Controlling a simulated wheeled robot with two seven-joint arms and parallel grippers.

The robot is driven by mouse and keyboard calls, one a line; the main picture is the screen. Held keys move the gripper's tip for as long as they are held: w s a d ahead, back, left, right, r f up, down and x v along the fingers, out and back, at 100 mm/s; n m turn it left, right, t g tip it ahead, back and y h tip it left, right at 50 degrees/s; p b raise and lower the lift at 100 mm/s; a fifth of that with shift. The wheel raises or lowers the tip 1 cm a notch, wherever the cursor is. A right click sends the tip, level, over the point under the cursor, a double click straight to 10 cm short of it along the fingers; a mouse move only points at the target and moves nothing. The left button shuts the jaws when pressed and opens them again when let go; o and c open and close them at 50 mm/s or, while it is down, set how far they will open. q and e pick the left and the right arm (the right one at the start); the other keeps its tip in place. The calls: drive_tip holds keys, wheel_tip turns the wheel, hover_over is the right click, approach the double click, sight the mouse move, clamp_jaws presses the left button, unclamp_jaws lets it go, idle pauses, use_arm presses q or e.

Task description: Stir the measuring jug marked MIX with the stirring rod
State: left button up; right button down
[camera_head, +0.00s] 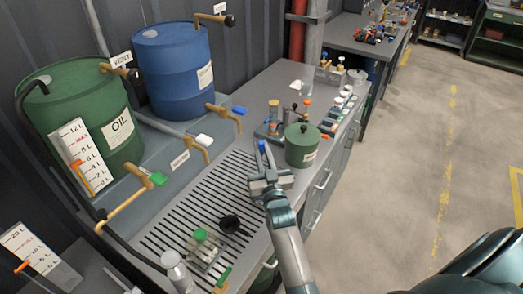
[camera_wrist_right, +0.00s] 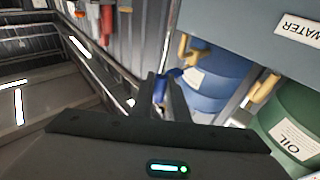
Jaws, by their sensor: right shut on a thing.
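My right gripper (camera_head: 262,155) reaches over the bench's front side, beside a green lidded canister (camera_head: 302,151). It is shut on a small blue thing (camera_head: 262,146), which also shows by the dark fingers in the right wrist view (camera_wrist_right: 160,88). Most of the held thing is hidden, and I cannot tell whether it is the stirring rod. I cannot make out a jug marked MIX; small vessels at the bench's far end are too small to read. My left gripper is not in view.
A green OIL drum (camera_head: 78,118) and a blue drum (camera_head: 173,72) with taps stand behind the slotted drain grate (camera_head: 190,205). A black funnel-like thing (camera_head: 232,225) and a green-capped container (camera_head: 200,237) are at the near end. Small bottles crowd the far end. Floor at right is clear.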

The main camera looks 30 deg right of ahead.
sight(262, 144)
drive_tip(key=shift+r, duration=1.45)
drive_tip(key=shift+r, duration=2.5)
drive_tip(key=shift+f, duration=0.1)
drive_tip(key=s+a+f+n+y+b, duration=0.1)
drive_tip(key=s+a+f+b, duration=0.3)
drive_tip(key=s, duration=0.3)
drive_tip(key=s+a+f+n+y+b, duration=0.1)
drive_tip(key=s+a+f+y+b, duration=0.1)
drive_tip(key=s+a+f+b, duration=0.2)
drive_tip(key=s+a+f+n+y+b, duration=0.1)
drive_tip(key=s+a+f+y+b, duration=0.1)
drive_tip(key=s+a+f+b, duration=0.2)
drive_tip(key=shift+s+a+f+t+b, duration=0.15)
drive_tip(key=shift+s+f+t+b, duration=0.25)
drive_tip(key=shift+s+f+b, duration=2.25)
drive_tip(key=shift+s+r+p, duration=0.75)
drive_tip(key=shift+p, duration=0.1)
